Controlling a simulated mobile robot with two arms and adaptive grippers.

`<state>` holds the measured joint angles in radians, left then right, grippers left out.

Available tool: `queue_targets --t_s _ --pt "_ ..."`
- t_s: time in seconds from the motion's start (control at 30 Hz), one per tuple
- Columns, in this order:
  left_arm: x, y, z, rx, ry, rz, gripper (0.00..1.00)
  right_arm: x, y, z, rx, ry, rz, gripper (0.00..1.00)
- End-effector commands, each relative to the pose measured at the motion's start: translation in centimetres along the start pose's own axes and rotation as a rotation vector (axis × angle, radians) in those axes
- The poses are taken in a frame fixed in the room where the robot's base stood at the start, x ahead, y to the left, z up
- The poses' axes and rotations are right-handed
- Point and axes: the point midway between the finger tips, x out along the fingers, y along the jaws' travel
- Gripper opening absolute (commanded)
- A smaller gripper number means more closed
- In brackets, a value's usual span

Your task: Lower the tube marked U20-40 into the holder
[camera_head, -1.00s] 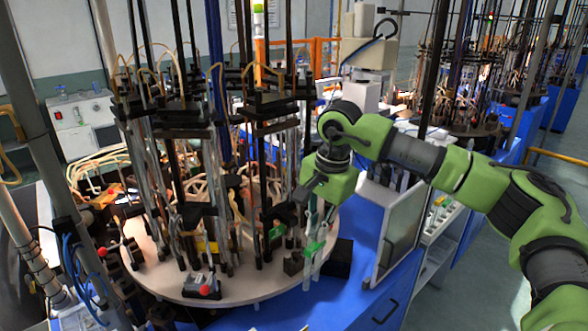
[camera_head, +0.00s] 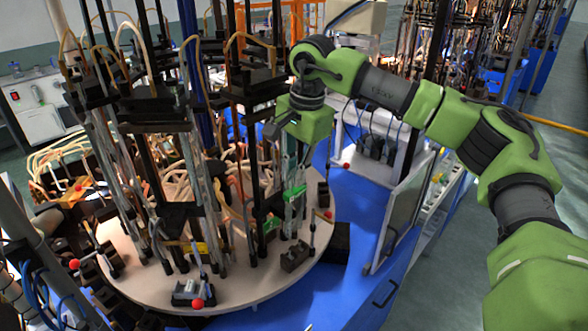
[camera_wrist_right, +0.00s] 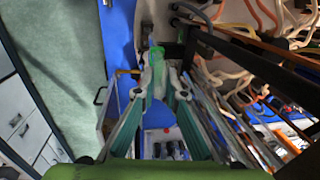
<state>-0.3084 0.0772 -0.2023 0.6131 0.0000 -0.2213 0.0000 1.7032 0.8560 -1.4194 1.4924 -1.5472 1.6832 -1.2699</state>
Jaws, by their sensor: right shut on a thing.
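My right gripper (camera_head: 293,183) points down over the right part of the round plate (camera_head: 262,292). It is shut on a clear tube (camera_head: 298,210) with a green label, which hangs roughly upright below the fingers. The label's writing is too small to read. In the right wrist view the fingertips (camera_wrist_right: 158,70) close around the green-labelled tube (camera_wrist_right: 157,52). The tube's lower end is near the dark holder parts by the plate's right edge; I cannot tell whether it touches one. A black holder block (camera_head: 296,256) stands just in front. My left gripper is not in view.
Tall black rods and glass tubes (camera_head: 190,160) crowd the plate left of the gripper. A stand with a red ball (camera_head: 328,215) is close to the tube on the right. A black box (camera_head: 339,243) sits beside the plate. The blue surface (camera_head: 355,205) is mostly clear.

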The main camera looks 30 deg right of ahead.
Motion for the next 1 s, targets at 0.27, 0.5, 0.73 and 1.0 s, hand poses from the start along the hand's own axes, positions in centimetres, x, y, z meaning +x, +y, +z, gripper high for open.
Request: queue_targets --t_s 0.27,0.5,0.73,1.0 --pt "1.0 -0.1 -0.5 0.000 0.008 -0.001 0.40 1.3 0.1 0.0 0.000 0.000 -0.002 0.00" --pt "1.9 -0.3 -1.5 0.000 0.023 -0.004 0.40 2.7 0.4 0.0 0.000 0.000 -0.003 0.00" --pt "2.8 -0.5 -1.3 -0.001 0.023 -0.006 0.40 4.1 0.6 0.0 0.001 0.001 -0.002 0.00" --pt "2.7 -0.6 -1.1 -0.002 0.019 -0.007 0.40 3.9 0.6 0.0 0.001 0.001 -0.002 0.00"
